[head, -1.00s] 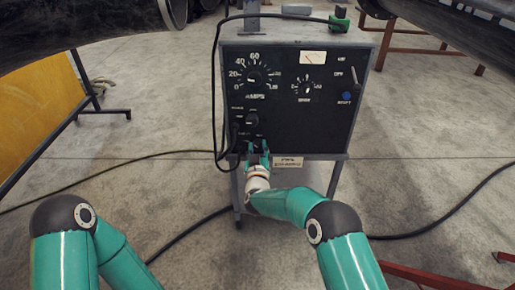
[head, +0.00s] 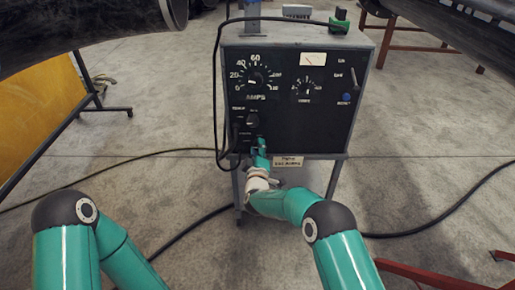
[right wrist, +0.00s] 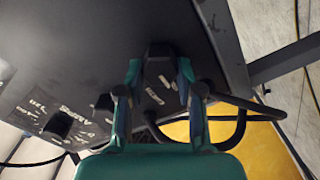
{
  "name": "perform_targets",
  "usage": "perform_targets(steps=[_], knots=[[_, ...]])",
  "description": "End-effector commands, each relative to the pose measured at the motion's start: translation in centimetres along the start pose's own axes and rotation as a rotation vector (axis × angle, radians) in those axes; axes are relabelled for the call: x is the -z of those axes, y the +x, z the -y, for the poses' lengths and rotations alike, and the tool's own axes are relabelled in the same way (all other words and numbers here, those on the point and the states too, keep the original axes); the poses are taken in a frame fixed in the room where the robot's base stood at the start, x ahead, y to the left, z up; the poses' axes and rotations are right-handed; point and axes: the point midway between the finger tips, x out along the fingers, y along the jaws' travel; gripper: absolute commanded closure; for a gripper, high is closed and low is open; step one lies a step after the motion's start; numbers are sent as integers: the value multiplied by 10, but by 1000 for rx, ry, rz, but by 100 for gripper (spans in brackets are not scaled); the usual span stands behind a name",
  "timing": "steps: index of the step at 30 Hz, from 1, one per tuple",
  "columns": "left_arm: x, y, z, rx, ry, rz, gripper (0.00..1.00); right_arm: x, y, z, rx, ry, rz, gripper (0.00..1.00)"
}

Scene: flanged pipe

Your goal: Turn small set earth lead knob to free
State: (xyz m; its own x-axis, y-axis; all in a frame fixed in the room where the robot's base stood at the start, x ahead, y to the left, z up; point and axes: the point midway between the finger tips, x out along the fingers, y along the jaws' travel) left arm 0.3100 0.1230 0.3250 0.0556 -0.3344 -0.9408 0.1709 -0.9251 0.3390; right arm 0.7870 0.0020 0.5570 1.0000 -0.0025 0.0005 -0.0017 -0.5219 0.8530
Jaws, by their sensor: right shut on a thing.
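The small set is a grey box with a black front panel (head: 300,125) bearing dials and knobs. My right gripper (head: 260,147) is at the panel's lower left edge, seen nearly edge-on in the head view. In the right wrist view, the right gripper (right wrist: 158,78) has its two fingers on either side of a black knob (right wrist: 159,51) and is shut on it. The knob's pointer setting cannot be read, and the fingers hide it in the head view. My left gripper is out of the picture; only part of its arm shows.
A black selector knob (head: 252,120) sits just above the gripper. A black cable (head: 216,90) hangs down the set's left side, close to the gripper. Large dark pipes (head: 85,25) stand at the upper corners. The concrete floor in front is mostly clear.

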Motion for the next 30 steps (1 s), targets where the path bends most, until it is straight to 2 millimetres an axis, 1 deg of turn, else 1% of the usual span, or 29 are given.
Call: perform_targets(steps=[6,17,18,22,30], knots=[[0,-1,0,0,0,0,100,3,0,2,4,-40,-6,99],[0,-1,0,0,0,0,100,4,-1,3,6,-44,-8,99],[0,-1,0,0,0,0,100,4,-1,3,6,-44,-8,61],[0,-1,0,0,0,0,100,3,-1,2,5,-43,-7,39],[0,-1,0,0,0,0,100,2,0,2,3,-41,-4,39]])
